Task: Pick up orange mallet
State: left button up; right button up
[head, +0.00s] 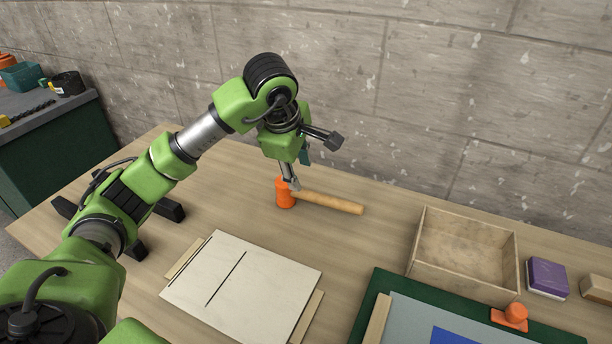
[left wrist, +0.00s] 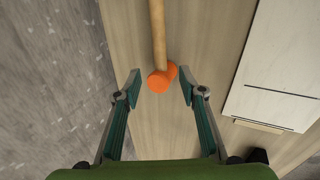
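The orange mallet lies on the wooden table, its orange head (head: 285,193) at the left and its wooden handle (head: 333,202) running to the right. In the left wrist view its head (left wrist: 161,78) shows between the open fingertips, with the handle running up and away. My left gripper (head: 291,184) is above the mallet head. In the left wrist view the gripper (left wrist: 158,90) has its fingers wide apart with nothing between the pads in their grip. One finger partly overlaps the mallet head in the head view. My right gripper is not in view.
A pale slotted board (head: 243,283) lies in front of the mallet. An open wooden box (head: 464,281), a purple block (head: 546,277) and a green mat (head: 366,318) with an orange-knobbed piece (head: 514,313) are at the right. A concrete wall (head: 420,110) stands close behind the table.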

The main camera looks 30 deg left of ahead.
aim_at(306, 193)
pick_arm(q)
jog(key=x, duration=0.7)
jog(key=shift+w+f+p, duration=0.15)
jog(key=shift+p, duration=0.2)
jog(key=shift+w+f, duration=0.2)
jog(key=shift+f, duration=0.15)
jog(key=shift+w+f, duration=0.15)
jog(key=shift+f, duration=0.4)
jog(key=p+x, duration=0.1)
jog(key=x, duration=0.2)
jog(key=shift+a+f, duration=0.1)
jog(key=shift+f, duration=0.2)
jog(key=shift+w+f, duration=0.25)
jog(key=shift+f, duration=0.05)
jog(key=shift+r, duration=0.1)
grip_shut()
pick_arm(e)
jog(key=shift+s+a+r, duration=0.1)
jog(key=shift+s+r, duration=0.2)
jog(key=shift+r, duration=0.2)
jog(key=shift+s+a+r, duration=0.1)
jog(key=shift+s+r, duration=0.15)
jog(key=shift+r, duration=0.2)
